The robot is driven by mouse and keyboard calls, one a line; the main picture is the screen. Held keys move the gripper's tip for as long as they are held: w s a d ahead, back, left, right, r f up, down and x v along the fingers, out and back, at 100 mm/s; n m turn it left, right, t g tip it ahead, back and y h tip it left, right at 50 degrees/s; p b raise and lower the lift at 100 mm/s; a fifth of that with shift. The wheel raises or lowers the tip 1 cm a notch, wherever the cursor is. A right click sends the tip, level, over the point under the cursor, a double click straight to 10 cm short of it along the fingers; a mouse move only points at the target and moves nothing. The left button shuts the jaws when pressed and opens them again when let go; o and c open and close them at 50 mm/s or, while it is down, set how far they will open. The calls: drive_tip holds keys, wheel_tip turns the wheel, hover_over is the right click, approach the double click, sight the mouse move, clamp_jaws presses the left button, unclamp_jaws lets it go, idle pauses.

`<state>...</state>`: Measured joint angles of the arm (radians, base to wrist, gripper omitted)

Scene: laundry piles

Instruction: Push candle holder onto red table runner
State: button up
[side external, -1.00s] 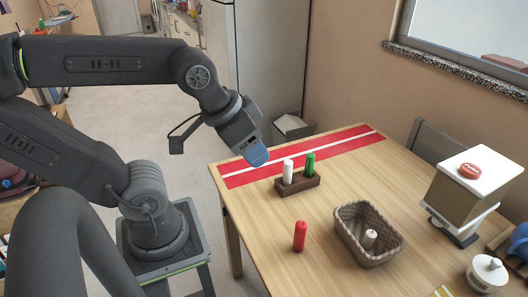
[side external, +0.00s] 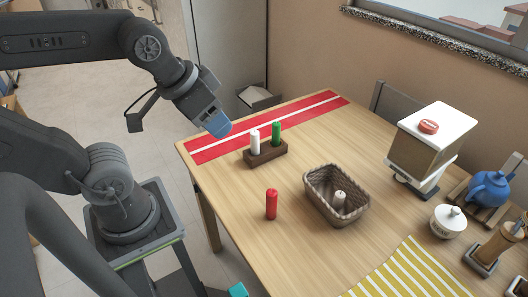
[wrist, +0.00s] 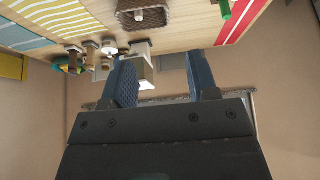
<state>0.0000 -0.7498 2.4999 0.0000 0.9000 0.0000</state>
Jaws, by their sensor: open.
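The dark brown wooden candle holder (side external: 267,154) stands on the table close to the front edge of the red table runner (side external: 208,150). Whether it touches the runner is unclear. It carries a white candle (side external: 255,141) and a green candle (side external: 276,133), both upright. The runner has a white stripe and lies along the far left table edge. My gripper (side external: 218,127) is above the runner, left of the holder and apart from it. In the wrist view, my gripper (wrist: 158,60) has its blue fingers spread with nothing between them; the green candle (wrist: 225,8) and runner (wrist: 243,18) show at top right.
A red candle (side external: 271,204) stands in front of the holder. A wicker basket (side external: 318,203) with a pale candle is to its right. A white-topped dispenser (side external: 428,150), blue teapot (side external: 490,187), white pot (side external: 447,221) and yellow striped cloth (side external: 418,275) lie farther right.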

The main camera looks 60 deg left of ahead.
sight(267, 157)
drive_tip(key=shift+c, duration=0.2)
